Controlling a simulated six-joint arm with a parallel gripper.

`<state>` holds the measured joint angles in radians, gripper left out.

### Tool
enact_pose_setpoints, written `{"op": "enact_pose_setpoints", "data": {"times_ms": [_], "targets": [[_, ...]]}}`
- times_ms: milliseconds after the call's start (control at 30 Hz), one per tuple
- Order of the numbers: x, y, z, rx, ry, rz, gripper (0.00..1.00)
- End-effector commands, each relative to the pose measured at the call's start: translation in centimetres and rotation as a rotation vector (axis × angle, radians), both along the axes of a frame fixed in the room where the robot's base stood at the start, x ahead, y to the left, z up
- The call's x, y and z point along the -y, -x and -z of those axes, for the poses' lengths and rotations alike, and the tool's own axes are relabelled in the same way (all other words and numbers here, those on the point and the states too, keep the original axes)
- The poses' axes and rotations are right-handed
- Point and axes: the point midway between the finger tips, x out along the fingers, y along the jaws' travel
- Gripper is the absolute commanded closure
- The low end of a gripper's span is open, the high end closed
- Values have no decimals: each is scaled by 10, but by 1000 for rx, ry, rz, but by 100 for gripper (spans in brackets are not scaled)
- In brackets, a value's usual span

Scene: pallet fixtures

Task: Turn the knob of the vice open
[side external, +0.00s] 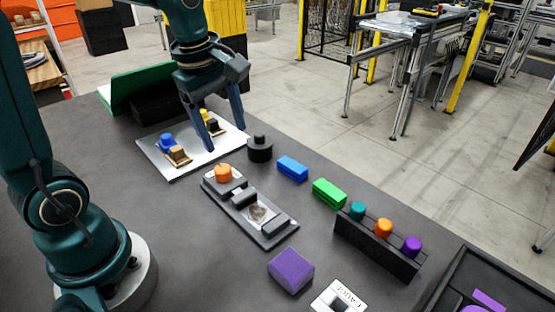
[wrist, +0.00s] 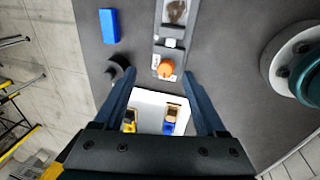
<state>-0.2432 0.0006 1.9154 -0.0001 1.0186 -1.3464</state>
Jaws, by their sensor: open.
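The vice (side external: 255,208) is a long dark grey fixture with raised blocks, lying on the dark table. Its orange knob (side external: 224,172) is at the far left end, and the knob also shows in the wrist view (wrist: 165,68). A pale brown piece (side external: 258,212) lies between the vice's blocks. My gripper (side external: 225,140) is open and empty, pointing down above the white plate, behind the knob in the side view. In the wrist view the open fingers (wrist: 160,80) frame the plate, with the orange knob between and beyond their tips.
The white plate (side external: 165,168) holds blue, tan and yellow pieces. A black round part (side external: 260,149), a blue block (side external: 292,168) and a green block (side external: 329,193) lie right of the vice. A rack (side external: 375,250) of coloured knobs and a purple block (side external: 290,270) are nearer.

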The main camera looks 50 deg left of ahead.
Motion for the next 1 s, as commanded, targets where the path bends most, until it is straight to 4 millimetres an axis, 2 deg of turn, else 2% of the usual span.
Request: {"op": "enact_pose_setpoints", "data": {"times_ms": [100, 300, 800, 1000], "targets": [[-20, -12, 24, -79, 37, -153, 26], [-39, -15, 54, -168, 65, -228, 26], [-43, -10, 106, -197, 76, -243, 26], [-43, -11, 112, -193, 75, -242, 26]]}}
